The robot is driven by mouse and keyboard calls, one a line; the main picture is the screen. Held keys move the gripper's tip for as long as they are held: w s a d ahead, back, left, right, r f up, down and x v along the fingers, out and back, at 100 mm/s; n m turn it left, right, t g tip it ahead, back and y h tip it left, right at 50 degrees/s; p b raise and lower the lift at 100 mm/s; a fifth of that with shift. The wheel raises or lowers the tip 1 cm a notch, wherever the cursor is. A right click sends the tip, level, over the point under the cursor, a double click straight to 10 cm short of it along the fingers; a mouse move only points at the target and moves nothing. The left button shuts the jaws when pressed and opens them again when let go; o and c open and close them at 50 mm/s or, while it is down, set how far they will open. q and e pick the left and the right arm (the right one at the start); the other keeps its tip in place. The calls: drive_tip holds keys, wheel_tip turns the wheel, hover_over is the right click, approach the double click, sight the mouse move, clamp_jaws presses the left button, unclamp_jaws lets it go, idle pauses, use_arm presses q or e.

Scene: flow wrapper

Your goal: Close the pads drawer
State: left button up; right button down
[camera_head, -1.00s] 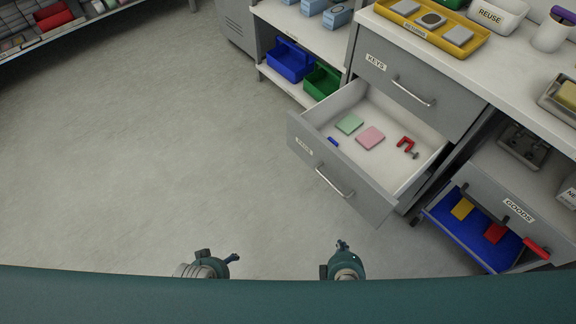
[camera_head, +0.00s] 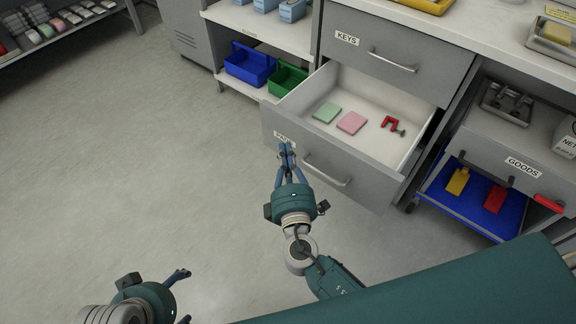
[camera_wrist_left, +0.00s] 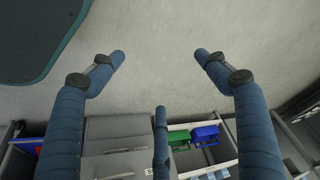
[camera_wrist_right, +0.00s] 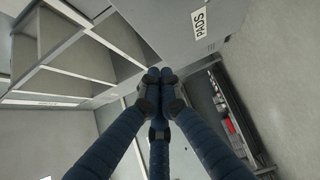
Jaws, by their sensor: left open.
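The pads drawer (camera_head: 350,168) stands pulled out below the closed KEYS drawer. Inside lie a green pad (camera_head: 327,113), a pink pad (camera_head: 351,122) and a red clamp (camera_head: 392,124). My right gripper (camera_head: 287,147) is shut and empty, its fingertips at the left part of the drawer front, over part of the label; I cannot tell whether they touch. My left gripper (camera_head: 184,296) is open and empty above the floor at lower left.
The KEYS drawer (camera_head: 395,45) is above. To the right, the GOODS drawer (camera_head: 505,170) is above a blue tray (camera_head: 470,213). Blue (camera_head: 248,66) and green (camera_head: 288,80) bins stand on a shelf to the left. The floor left of the drawer is clear.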

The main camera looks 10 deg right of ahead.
sight(293, 123)
use_arm(q)
drive_tip(key=shift+s+a+f+g, duration=0.1)
drive_tip(key=shift+s+a+g, duration=0.15)
drive_tip(key=shift+s, duration=0.45)
use_arm(e)
drive_tip(key=shift+w+d, duration=0.6)
drive_tip(key=shift+w, duration=0.25)
drive_tip(key=shift+w+d, duration=0.6)
drive_tip(key=shift+w, duration=0.2)
drive_tip(key=shift+w+d, duration=0.6)
drive_tip(key=shift+w, duration=0.25)
